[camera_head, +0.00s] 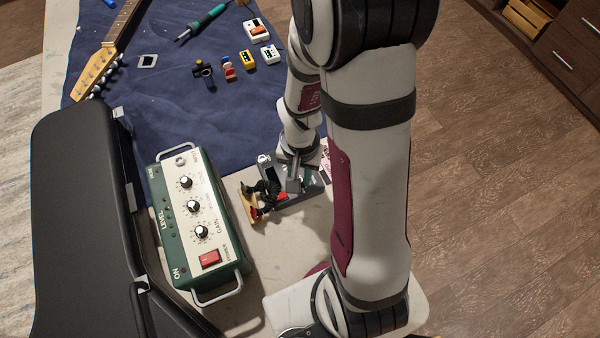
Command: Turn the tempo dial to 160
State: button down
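I cannot make out a dial marked tempo. A green and cream control box (192,215) lies left of my arm, with a column of black knobs (193,206), the lettering LEVEL and GAIN, and a red switch (209,258). My gripper (292,184) points down at a cluster of small gear right of the box, apart from its knobs. My arm hides part of this cluster. The fingertips are too small and overlapped to read.
A black case (75,200) stands along the left. A blue mat (170,95) holds a guitar headstock (97,72), a green-handled tool (204,20) and several small pedals (247,59). Dark wooden drawers (565,45) stand at upper right. Bare floor lies right of my arm.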

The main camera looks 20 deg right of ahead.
jog(key=m, duration=0.3)
jog(key=shift+m, duration=2.2)
jog(key=c, duration=0.7)
grip_release()
jog(key=shift+r, duration=0.1)
notch_tip(320, 180, up, 16)
jog(key=shift+f, duration=0.2)
